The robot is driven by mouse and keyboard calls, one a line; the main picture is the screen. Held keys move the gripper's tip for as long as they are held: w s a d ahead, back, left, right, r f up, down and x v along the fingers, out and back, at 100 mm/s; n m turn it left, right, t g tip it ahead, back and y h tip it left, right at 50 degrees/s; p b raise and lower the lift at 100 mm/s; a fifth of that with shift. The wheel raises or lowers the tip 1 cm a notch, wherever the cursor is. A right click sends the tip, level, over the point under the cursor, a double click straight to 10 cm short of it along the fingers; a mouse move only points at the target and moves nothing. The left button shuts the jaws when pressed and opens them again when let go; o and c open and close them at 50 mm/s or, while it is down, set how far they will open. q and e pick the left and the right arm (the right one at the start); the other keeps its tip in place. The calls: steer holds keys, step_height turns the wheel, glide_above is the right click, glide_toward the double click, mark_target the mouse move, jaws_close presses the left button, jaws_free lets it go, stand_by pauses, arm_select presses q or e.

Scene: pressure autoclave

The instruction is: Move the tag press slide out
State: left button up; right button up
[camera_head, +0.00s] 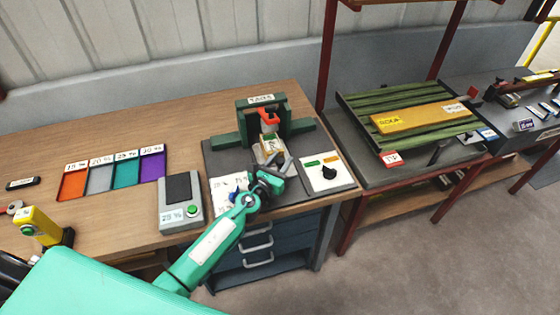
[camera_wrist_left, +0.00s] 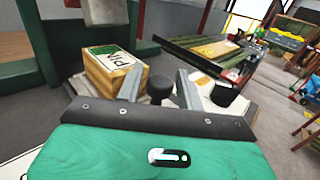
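The tag press (camera_head: 243,127) is a dark green frame with a red part (camera_head: 270,117) and a tag label on top, on a grey mat. Its slide carries a wooden block (camera_head: 271,146) with a green-and-white label; the block also shows in the left wrist view (camera_wrist_left: 112,75). My left gripper (camera_head: 281,166) is at the front of the slide. In the left wrist view its two fingers (camera_wrist_left: 160,84) stand apart on either side of a black knob (camera_wrist_left: 160,90), with gaps visible. The slide's rail is mostly hidden. My right gripper is not in view.
A grey device (camera_head: 181,214) with a green button and coloured trays (camera_head: 127,172) lie to the left. Drawers (camera_head: 259,255) are below the table edge. A slatted green rack (camera_head: 410,105) stands farther right.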

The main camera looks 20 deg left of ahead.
arm_select(q)
jaws_close()
steer(key=s+d, duration=0.2)
steer(key=s, duration=0.1)
steer(key=s+d, duration=0.2)
steer(key=s, duration=0.1)
steer(key=s+d+p, duration=0.1)
steer(key=s+d, duration=0.1)
steer(key=s, duration=0.1)
steer(key=shift+s+d, duration=0.2)
steer(key=shift+s, duration=0.05)
steer(key=shift+s+d, duration=0.2)
steer(key=shift+s, duration=0.15)
steer(key=shift+d+f, duration=0.1)
steer(key=shift+f, duration=0.05)
steer(key=shift+o, duration=0.9)
jaws_free()
steer(key=shift+o, duration=0.7)
steer(key=shift+s, duration=0.15)
